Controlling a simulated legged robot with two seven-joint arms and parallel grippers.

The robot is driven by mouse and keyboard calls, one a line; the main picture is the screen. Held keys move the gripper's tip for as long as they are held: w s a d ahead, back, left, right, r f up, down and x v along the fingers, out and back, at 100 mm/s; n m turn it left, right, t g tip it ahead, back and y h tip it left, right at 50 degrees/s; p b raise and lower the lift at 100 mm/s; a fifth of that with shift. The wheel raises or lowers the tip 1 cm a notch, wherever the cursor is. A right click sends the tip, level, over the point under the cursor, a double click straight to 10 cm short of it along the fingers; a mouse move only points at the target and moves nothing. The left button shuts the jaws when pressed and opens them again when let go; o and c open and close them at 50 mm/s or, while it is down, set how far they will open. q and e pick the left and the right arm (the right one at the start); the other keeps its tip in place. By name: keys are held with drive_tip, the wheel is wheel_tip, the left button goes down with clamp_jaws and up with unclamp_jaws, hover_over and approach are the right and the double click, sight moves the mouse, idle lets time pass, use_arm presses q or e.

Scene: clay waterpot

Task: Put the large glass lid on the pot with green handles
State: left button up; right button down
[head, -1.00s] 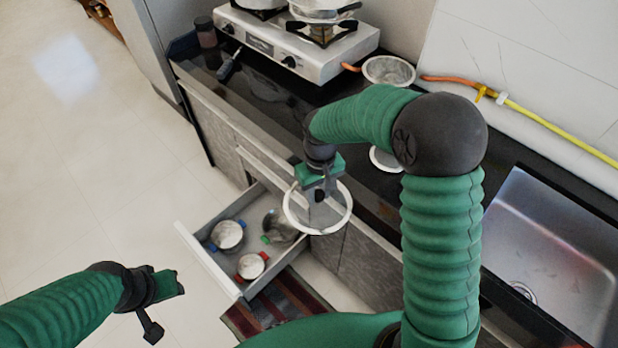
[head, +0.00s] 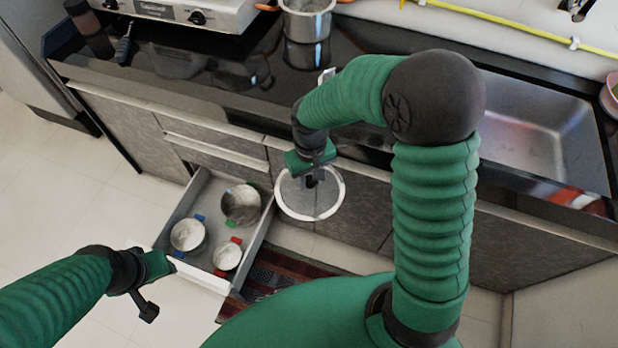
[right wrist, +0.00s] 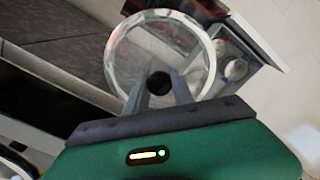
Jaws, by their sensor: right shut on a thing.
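The large glass lid (head: 322,204), clear with a white rim, hangs level from my right gripper (head: 314,178), which is shut on its knob. In the right wrist view the lid (right wrist: 150,45) lies right past the fingers. The pot with green handles (head: 240,206) sits in the open drawer at its back right, uncovered. The lid is to the right of this pot and above the drawer's level, apart from it. My left gripper (head: 155,288) is open and empty, in front of the drawer's left corner.
The drawer (head: 201,276) also holds a blue-handled pot (head: 187,235) and a red-handled pot (head: 227,257). The counter (head: 350,100) carries a stove (head: 175,12), a metal pot (head: 306,22) and a sink (head: 540,125). A striped mat (head: 285,275) lies on the floor.

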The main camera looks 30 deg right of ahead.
wheel_tip(320, 180, down, 36)
drive_tip(key=b, duration=3.4)
drive_tip(key=shift+d+f, duration=0.25)
drive_tip(key=shift+d, duration=0.05)
drive_tip(key=shift+r, duration=0.1)
